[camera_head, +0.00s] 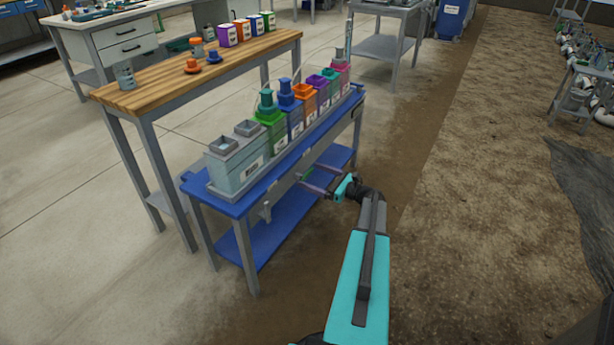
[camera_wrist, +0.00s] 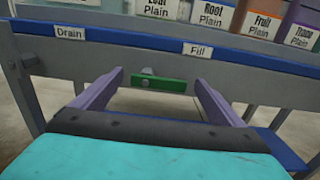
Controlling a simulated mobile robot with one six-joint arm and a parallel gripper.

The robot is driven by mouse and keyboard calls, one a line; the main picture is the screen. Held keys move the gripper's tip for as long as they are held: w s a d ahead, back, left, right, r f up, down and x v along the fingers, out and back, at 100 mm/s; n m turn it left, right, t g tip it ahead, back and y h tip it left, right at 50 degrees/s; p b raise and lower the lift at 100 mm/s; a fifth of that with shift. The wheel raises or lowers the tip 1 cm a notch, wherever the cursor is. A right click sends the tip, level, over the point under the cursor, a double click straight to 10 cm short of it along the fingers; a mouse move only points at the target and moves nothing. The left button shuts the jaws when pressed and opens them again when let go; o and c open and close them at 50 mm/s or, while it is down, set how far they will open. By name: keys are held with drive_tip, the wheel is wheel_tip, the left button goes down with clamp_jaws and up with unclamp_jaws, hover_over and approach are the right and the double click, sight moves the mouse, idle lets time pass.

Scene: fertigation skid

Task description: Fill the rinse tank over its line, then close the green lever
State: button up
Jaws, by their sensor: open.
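The green lever (camera_wrist: 166,86) lies horizontal under the white "Fill" label (camera_wrist: 198,49), with a grey pivot knob just above it. My gripper (camera_wrist: 160,80) is open, its two purple fingers on either side of the lever with visible gaps. In the head view my gripper (camera_head: 308,182) is at the front of the blue bench. A pale grey-green tank (camera_head: 236,170) with two square openings stands at the bench's near left end. It may be the rinse tank; its label is too small to read. I see no fill line or water level.
The blue bench (camera_head: 238,208) carries a row of coloured containers with funnels. A "Drain" label (camera_wrist: 69,32) is left of "Fill" on the rail. A wooden-topped table (camera_head: 150,97) stands behind.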

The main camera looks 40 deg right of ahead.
sight(308, 174)
drive_tip(key=shift+x, duration=1.7)
drive_tip(key=c, duration=1.5)
